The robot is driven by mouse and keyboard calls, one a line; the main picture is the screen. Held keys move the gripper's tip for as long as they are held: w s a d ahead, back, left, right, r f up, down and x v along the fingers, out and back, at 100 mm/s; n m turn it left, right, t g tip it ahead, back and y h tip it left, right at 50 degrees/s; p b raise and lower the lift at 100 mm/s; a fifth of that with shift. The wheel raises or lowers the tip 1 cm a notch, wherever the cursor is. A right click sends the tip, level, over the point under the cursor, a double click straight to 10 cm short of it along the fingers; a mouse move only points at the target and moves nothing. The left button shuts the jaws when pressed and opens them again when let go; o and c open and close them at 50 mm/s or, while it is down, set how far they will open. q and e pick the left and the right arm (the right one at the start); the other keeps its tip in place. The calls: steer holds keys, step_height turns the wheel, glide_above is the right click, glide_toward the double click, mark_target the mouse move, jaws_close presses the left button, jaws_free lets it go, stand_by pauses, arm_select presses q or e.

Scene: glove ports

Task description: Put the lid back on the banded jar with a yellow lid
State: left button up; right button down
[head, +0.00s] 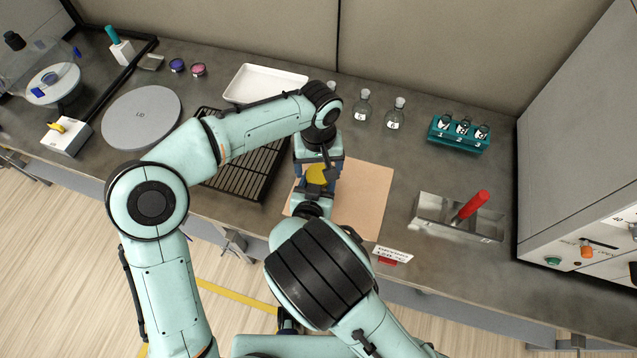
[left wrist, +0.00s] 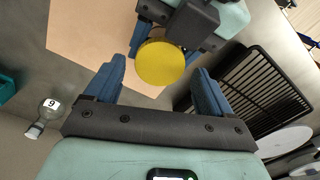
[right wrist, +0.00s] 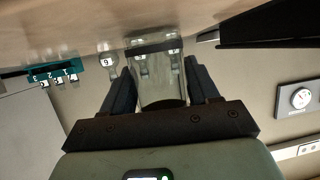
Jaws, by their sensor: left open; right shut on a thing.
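The yellow lid (head: 317,174) lies flat, face up, between my two grippers over the tan mat. It also shows as a yellow disc in the left wrist view (left wrist: 160,62). My left gripper (left wrist: 155,75) is open, its fingers on either side of the lid and apart from it. My right gripper (right wrist: 160,80) is shut on a clear glass jar (right wrist: 158,75), which shows a band around it. From above, the lid hides the jar. A dark curved edge shows at the jar's gripper-side end; whether the lid is seated on the rim I cannot tell.
The tan mat (head: 365,200) is mostly bare. A black wire rack (head: 245,172) and white tray (head: 262,84) are left. Flasks (head: 395,114), a teal vial rack (head: 459,133) and a metal tray with a red-handled tool (head: 440,216) are right.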

arm_select(q)
steer(key=shift+f, duration=0.85)
steer(key=shift+c, duration=0.3)
steer(key=c, duration=1)
steer(key=m, duration=0.4)
steer(key=shift+m, duration=0.3)
steer(key=m, duration=0.5)
steer(key=shift+m, duration=0.4)
steer(key=o, duration=1.1)
steer(key=shift+o, duration=0.2)
